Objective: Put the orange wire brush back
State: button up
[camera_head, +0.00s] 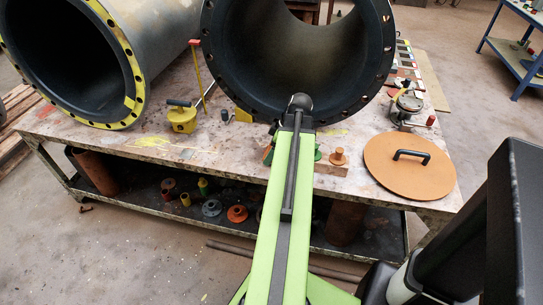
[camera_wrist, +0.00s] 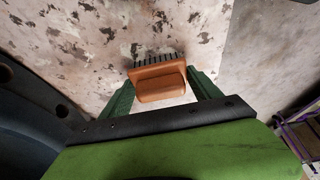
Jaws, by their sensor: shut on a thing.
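The orange wire brush (camera_wrist: 160,84) is between the two green fingers of my gripper (camera_wrist: 163,92) in the wrist view. Its orange block faces the camera, and its dark bristles point up the picture, over the worn tabletop (camera_wrist: 135,25). I cannot tell whether the bristles touch the table. In the head view my green arm reaches to the bench in front of the large dark pipe, and it hides most of the gripper and the brush. The place where the brush belongs cannot be made out.
The rubber-lined pipe (camera_head: 238,60) stands just beyond my arm. A second pipe with a yellow rim (camera_head: 138,75) is at left. A yellow tool (camera_head: 182,119) stands between them. An orange disc with a black handle (camera_head: 385,170), a small orange knob (camera_head: 338,156) and a metal pot (camera_head: 405,106) are at right.

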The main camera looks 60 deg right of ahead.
jog(key=o, duration=1.2)
jog(key=shift+r+p, duration=0.4)
jog(key=shift+r, duration=0.05)
jog(key=p+v, duration=1)
jog(key=v, duration=0.1)
jog(key=shift+s+r, duration=0.15)
